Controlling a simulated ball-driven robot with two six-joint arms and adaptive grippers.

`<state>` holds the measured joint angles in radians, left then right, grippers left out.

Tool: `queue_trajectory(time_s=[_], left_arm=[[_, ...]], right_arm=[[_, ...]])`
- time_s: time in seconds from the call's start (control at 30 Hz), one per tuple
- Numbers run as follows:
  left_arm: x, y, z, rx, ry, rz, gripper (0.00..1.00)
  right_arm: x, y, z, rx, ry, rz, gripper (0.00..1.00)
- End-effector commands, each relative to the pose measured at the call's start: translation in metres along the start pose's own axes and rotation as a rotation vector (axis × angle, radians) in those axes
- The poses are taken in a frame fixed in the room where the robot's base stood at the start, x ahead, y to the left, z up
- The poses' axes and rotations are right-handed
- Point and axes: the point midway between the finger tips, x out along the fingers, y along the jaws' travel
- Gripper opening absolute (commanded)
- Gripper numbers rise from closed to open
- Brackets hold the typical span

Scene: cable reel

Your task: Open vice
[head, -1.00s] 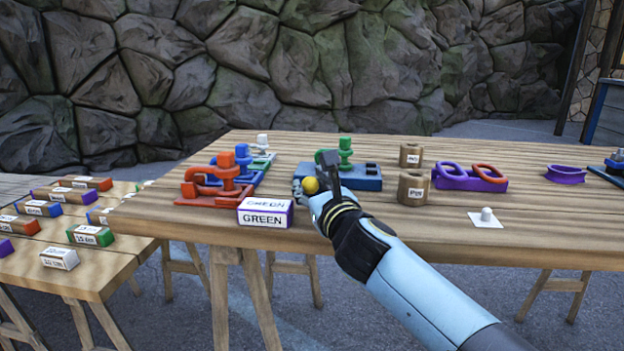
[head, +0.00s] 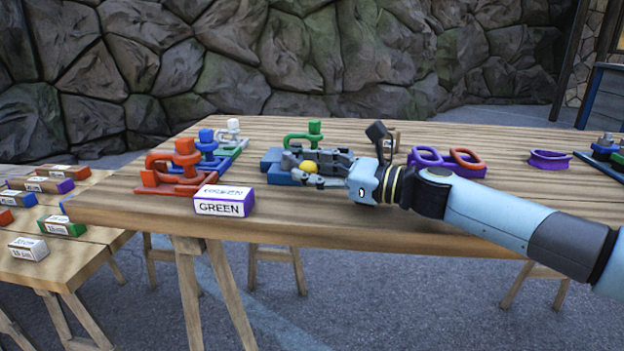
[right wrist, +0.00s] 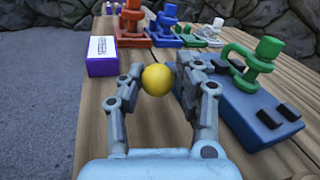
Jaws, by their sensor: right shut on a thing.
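A blue base (head: 271,164) with a green clamp-shaped part (head: 315,128) standing on it lies on the wooden table; I take it for the vice. In the right wrist view the blue base (right wrist: 238,112) shows at the right, with dark blocks on top. A yellow ball (head: 309,166) sits at the near side of the base. My right gripper (right wrist: 158,84) is shut on the yellow ball (right wrist: 158,79), one finger on each side. The finger on the base side hides how the ball joins the base. My left gripper is not in view.
Red (head: 184,160), blue (head: 207,147) and white (head: 233,130) clamp-shaped pieces stand left of the blue base. A box marked GREEN (head: 223,201) stands at the front edge. Purple and orange rings (head: 467,159) lie to the right. A lower table (head: 70,258) with labelled blocks is at far left.

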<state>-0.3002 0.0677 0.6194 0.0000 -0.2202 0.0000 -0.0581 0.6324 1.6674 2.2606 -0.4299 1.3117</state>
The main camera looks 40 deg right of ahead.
Motion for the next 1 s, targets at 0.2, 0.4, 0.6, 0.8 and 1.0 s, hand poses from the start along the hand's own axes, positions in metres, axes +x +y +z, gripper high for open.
queue_trajectory(time_s=[0.2,0.4,0.6,0.8,1.0], left_arm=[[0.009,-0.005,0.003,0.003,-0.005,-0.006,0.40],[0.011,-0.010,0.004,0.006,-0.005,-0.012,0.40],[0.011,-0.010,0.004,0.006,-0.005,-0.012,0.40],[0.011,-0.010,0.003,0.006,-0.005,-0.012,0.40],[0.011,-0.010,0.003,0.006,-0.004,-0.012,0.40]], right_arm=[[0.001,0.001,0.000,-0.001,-0.018,0.079,0.00],[0.000,0.001,0.002,-0.001,-0.023,0.106,0.00],[0.000,0.001,0.002,-0.001,-0.025,0.110,0.00],[0.000,0.001,0.003,-0.001,-0.025,0.110,0.35],[0.000,0.001,0.002,-0.001,-0.023,0.109,0.55]])
